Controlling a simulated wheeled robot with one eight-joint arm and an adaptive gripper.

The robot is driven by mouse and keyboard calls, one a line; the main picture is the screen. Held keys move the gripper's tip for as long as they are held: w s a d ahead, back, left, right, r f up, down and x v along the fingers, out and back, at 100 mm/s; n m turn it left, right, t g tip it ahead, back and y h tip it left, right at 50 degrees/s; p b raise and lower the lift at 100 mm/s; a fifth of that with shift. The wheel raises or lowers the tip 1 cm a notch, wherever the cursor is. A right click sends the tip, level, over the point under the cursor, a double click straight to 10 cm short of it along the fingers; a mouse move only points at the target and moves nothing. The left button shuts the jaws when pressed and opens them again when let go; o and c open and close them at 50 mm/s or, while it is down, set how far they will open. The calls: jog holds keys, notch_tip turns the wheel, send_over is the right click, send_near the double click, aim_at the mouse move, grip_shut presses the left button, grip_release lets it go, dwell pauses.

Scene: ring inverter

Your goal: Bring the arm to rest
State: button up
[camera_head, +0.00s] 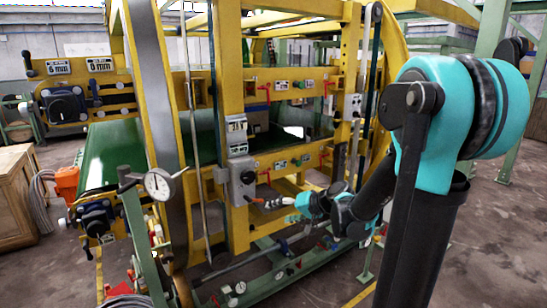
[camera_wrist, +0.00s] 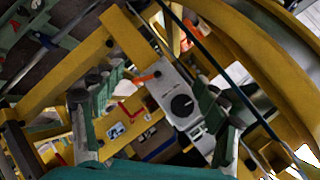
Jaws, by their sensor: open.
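My arm reaches from the right of the head view down and inward to the yellow ring machine (camera_head: 231,75). My gripper (camera_head: 268,202) is in front of the machine, just right of a grey control box (camera_head: 243,178) on a yellow post. In the wrist view my gripper (camera_wrist: 146,95) is open, with its fingers spread wide and nothing seen between them in grasp. The control box, with a black round knob (camera_wrist: 182,105) and an orange lever (camera_wrist: 145,78), shows beyond and between the fingers. Whether a finger touches the lever is unclear.
Yellow beams and posts surround the gripper closely. A green lower rail (camera_head: 265,287) runs below the gripper. A wooden crate (camera_head: 14,200) is at far left. Bare floor (camera_head: 482,250) lies to the right.

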jog(key=s+d+f+g+h, duration=0.1)
jog(key=s+d+f+h, duration=0.3)
jog(key=s+d, duration=0.4)
jog(key=s+d+f+g+h, duration=0.1)
jog(key=s+d+f+h, duration=0.4)
jog(key=s, duration=0.7)
jog(key=d+f, duration=0.2)
jog(key=d, duration=0.1)
jog(key=shift+s+d+f+n+g, duration=0.2)
jog(key=shift+s+d+n+g, duration=0.1)
jog(key=shift+s+n, duration=0.1)
jog(key=shift+c, duration=0.6)
dwell(0.6)
